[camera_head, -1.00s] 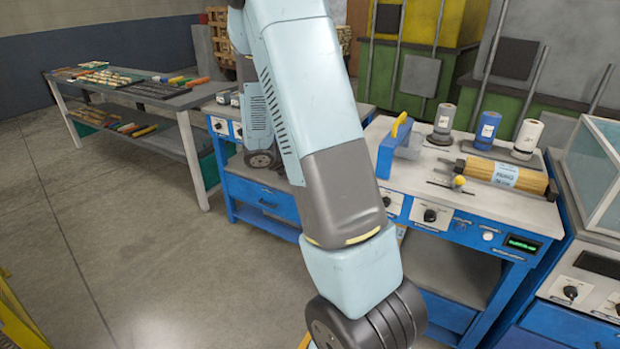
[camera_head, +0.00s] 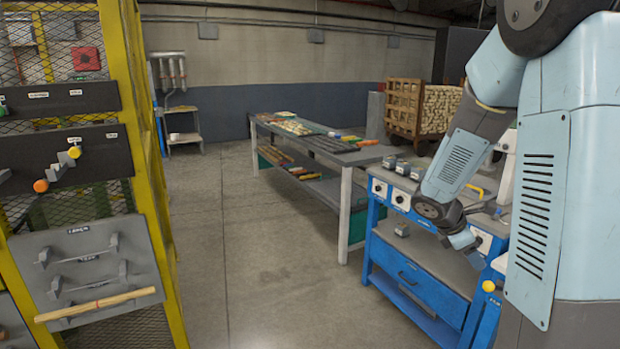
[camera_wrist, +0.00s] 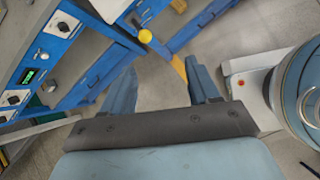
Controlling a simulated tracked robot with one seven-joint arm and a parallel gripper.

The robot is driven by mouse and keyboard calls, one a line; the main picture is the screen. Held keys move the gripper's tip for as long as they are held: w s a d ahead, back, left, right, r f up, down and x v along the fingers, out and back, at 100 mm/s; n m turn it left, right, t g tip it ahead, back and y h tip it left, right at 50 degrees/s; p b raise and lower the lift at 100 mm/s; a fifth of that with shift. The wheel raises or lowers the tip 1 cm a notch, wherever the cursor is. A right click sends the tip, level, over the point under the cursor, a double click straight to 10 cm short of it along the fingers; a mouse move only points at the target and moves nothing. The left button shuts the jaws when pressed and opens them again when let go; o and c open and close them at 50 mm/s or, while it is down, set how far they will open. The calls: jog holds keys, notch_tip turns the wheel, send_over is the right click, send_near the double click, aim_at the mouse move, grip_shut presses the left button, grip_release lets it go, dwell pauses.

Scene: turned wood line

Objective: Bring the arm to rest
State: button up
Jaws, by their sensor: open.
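My gripper (camera_wrist: 160,92) shows in the wrist view with its two blue fingers apart and nothing between them. Beyond the fingers are the grey floor and the fronts of the blue workbenches. Whether the arm touches the bench cannot be told.
A yellow-framed mesh rack (camera_head: 160,200) stands at the left, with a wooden rod (camera_head: 95,304) on its lower panel. A long table (camera_head: 345,200) with coloured pieces stands behind. A crate of wood (camera_head: 438,108) is at the back. The floor (camera_head: 245,270) between rack and benches is clear.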

jog(key=s+a+r+m+t+y, duration=0.4)
jog(key=s+a+r+m+y, duration=0.3)
jog(key=s+a+r+m, duration=0.9)
jog(key=s+r, duration=0.1)
jog(key=s, duration=0.3)
jog(key=shift+a+m+t+y, duration=0.25)
jog(key=shift+m+t+y, duration=0.05)
jog(key=shift+m+y, duration=0.1)
jog(key=shift+r, duration=0.1)
dwell(0.4)
